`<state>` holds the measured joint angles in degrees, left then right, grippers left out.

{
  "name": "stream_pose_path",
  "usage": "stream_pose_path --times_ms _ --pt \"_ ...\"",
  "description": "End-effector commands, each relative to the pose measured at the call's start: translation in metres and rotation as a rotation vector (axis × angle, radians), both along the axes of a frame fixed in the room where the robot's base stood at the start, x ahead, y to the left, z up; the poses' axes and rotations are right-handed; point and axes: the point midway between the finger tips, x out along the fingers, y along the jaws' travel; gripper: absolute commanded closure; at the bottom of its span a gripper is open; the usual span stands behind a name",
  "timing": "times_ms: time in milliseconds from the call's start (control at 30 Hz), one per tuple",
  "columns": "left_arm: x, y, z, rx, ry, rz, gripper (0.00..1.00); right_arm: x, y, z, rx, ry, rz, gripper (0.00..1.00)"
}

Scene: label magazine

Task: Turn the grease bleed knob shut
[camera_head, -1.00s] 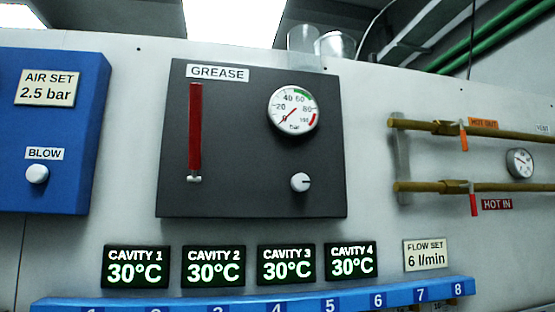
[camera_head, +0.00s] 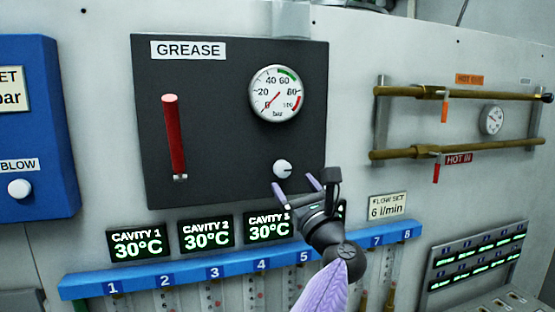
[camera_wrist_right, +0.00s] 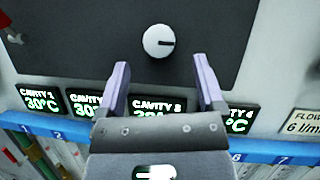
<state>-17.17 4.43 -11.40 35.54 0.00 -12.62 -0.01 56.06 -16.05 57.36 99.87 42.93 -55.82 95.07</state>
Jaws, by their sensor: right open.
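The grease bleed knob (camera_head: 282,169) is a small white round knob with a dark pointer line directed to the right. It sits low on the dark GREASE panel (camera_head: 215,135), below the pressure gauge (camera_head: 276,93), whose red needle points to the lower left, near zero. My right gripper (camera_head: 294,188) is open and empty, just below the knob. In the right wrist view the knob (camera_wrist_right: 158,41) shows beyond and between the open fingertips (camera_wrist_right: 158,68), apart from them. My left gripper is not in view.
A red lever (camera_head: 174,135) is on the panel's left. Cavity displays (camera_head: 207,234) and a numbered blue manifold (camera_head: 238,262) lie below. Brass pipes (camera_head: 455,147) with valve handles run at right. The blue BLOW box (camera_head: 35,120) is at left.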

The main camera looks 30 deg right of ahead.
Motion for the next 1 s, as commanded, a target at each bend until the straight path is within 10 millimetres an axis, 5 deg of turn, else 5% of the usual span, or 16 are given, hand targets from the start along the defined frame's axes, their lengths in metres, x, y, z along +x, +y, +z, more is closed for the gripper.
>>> stream_pose_path --times_ms 200,567,1000 --pt "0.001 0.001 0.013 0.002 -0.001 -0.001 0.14 0.034 -0.004 0.015 -0.002 0.002 0.001 0.13" --pt "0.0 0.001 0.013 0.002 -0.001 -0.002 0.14 0.041 -0.004 0.016 -0.004 0.003 -0.002 0.13" --pt "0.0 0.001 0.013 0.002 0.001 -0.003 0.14 0.041 -0.004 0.016 -0.004 0.004 -0.001 1.0"
